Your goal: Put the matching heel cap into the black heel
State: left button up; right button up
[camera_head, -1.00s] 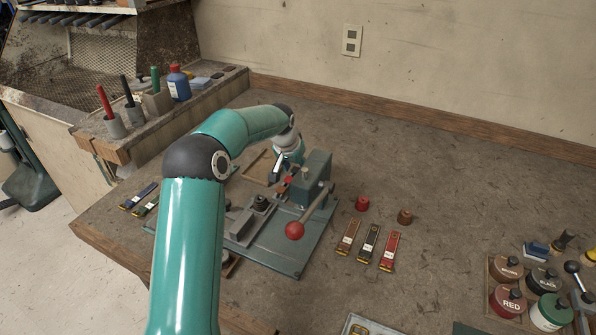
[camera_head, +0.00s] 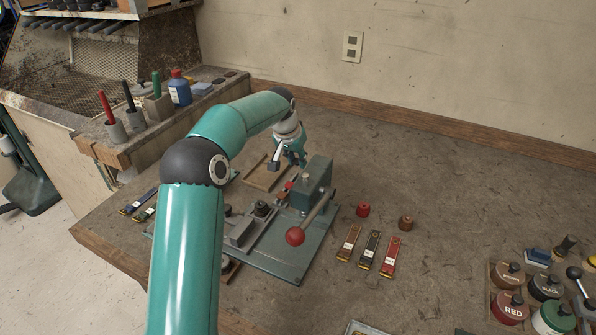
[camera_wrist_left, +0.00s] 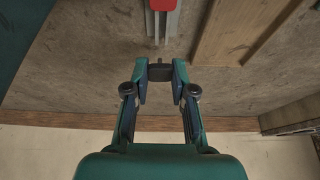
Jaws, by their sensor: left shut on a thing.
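My left gripper (camera_head: 291,160) is above the far side of the machine, close to a wooden board. In the left wrist view its fingers (camera_wrist_left: 160,75) are shut on a small dark piece (camera_wrist_left: 160,72), which looks like the black heel cap. A black heel (camera_head: 261,208) stands upright on the machine's plate, nearer than the gripper and apart from it. A small red cap (camera_wrist_left: 162,4) lies on a grey rail just beyond the fingertips. My right gripper does not show.
The grey-green machine (camera_head: 316,182) has a lever with a red ball (camera_head: 295,236). A red heel (camera_head: 362,209) and a brown heel (camera_head: 407,222) stand to its right, behind several straps (camera_head: 369,246). The wooden board (camera_head: 266,176) lies behind. The back right is clear.

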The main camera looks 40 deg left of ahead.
aim_at(297, 161)
pick_arm(q)
notch_tip(297, 161, up, 4)
jog(key=shift+w+r, duration=0.15)
jog(key=shift+r, duration=0.05)
jog(key=s+f, duration=0.1)
jog(key=s, duration=0.1)
jog(key=s+d+f, duration=0.1)
jog(key=s, duration=0.1)
jog(key=s+d+f, duration=0.1)
jog(key=s, duration=0.1)
jog(key=shift+d, duration=0.25)
jog(key=s, duration=0.2)
jog(key=s+d, duration=0.1)
jog(key=s, duration=0.2)
jog(key=s+r, duration=0.1)
jog(key=s, duration=0.1)
jog(key=shift+s+d+r, duration=0.1)
jog(key=shift+s+d, duration=0.05)
jog(key=shift+s, duration=0.25)
jog(key=s+r, duration=0.2)
jog(key=s, duration=0.1)
jog(key=shift+a, duration=0.4)
jog(key=shift+w+f+b, duration=0.1)
jog(key=shift+f+b, duration=1.5)
jog(key=shift+f, duration=0.5)
